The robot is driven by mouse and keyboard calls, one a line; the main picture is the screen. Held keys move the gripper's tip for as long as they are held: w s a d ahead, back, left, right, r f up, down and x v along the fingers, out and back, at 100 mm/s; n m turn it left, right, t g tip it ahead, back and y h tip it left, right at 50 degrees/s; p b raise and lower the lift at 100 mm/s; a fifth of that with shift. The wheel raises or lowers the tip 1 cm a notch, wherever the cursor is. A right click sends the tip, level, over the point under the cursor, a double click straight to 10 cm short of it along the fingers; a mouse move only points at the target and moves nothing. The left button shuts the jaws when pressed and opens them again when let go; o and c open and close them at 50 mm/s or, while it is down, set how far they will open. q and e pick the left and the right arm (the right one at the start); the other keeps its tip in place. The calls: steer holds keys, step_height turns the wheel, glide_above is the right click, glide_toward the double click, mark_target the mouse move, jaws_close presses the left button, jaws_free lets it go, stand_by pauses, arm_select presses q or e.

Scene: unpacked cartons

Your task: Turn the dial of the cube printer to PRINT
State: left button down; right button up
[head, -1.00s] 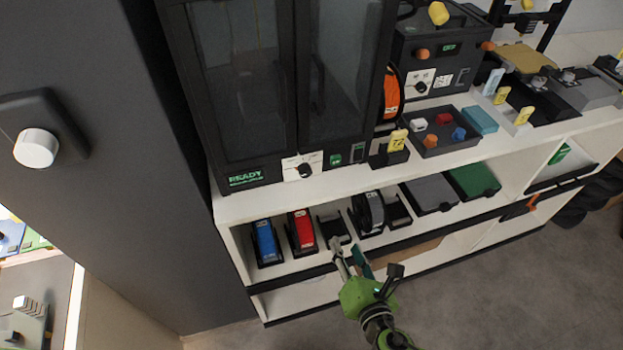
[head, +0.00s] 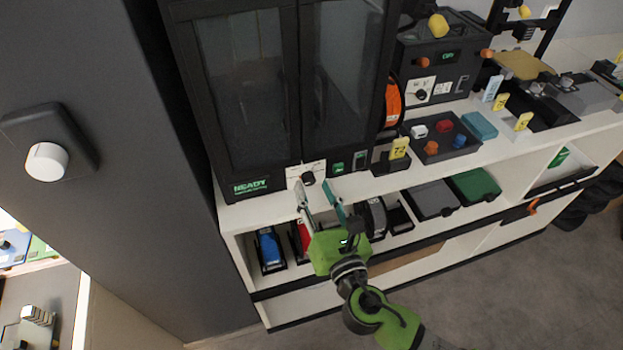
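The cube printer (head: 290,90) is the large dark cabinet with two glass doors on the white counter. Its display (head: 251,186) glows green and reads READY. Its dial (head: 308,178) is a small black knob on a white plate (head: 294,172) low on the front; the lettering is too small to read. My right gripper (head: 317,192) is open, its two fingers pointing up toward the dial from just below it. The fingertips lie to the left and right of the dial in the picture; I cannot tell whether they touch it. My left gripper is not in view.
A green button (head: 339,168) sits right of the dial. A holder with a yellow tag (head: 399,148) and a dark tray (head: 439,137) with small coloured cubes stand to the right. The shelf below holds a blue cartridge (head: 270,249) and a red one, partly hidden by my gripper.

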mark_target(308, 178)
steer(key=shift+x, duration=1.35)
jaws_close()
